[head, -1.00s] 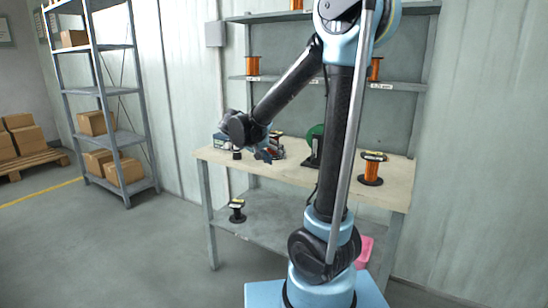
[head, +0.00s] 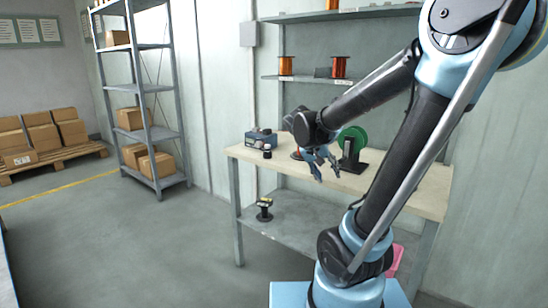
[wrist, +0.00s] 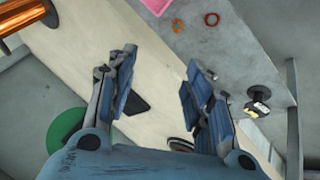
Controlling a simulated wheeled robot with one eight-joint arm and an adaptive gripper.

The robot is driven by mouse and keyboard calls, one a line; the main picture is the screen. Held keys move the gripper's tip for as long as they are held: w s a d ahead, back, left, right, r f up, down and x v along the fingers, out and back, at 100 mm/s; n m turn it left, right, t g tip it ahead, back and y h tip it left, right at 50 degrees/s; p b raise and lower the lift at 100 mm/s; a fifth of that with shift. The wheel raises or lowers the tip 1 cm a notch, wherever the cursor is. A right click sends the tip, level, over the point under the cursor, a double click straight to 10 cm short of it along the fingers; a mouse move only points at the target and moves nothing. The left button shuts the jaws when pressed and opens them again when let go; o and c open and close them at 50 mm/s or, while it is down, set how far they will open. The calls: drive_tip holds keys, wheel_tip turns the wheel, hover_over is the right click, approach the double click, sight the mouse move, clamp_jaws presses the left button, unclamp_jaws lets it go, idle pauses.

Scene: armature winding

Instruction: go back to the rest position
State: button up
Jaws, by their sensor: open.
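My gripper (head: 318,165) hangs from my bent arm over the front of the wooden workbench (head: 245,152), in front of a green disc on a dark stand (head: 353,141). In the wrist view my gripper (wrist: 155,85) has its two blue-padded fingers spread apart, with nothing held between them. The pale bench top (wrist: 95,50) lies below the fingers. The green disc (wrist: 65,133) shows at the left there. The right part of the bench is partly hidden behind my arm in the head view.
A blue-grey device (head: 261,138) stands on the bench's left end. A small black spool (head: 264,210) sits on the lower shelf. Wire spools (head: 286,66) stand on the wall shelf.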

drive_tip(key=s+f+n+y, duration=0.1)
drive_tip(key=s+f+y, duration=0.2)
drive_tip(key=s, duration=0.6)
drive_tip(key=s+f+n+g+y, duration=0.1)
drive_tip(key=s+f+y, duration=0.1)
drive_tip(key=s+f, duration=0.4)
drive_tip(key=s, duration=0.4)
drive_tip(key=shift+a+y, duration=0.25)
drive_tip(key=shift+y, duration=0.15)
drive_tip(key=shift+f, duration=0.1)
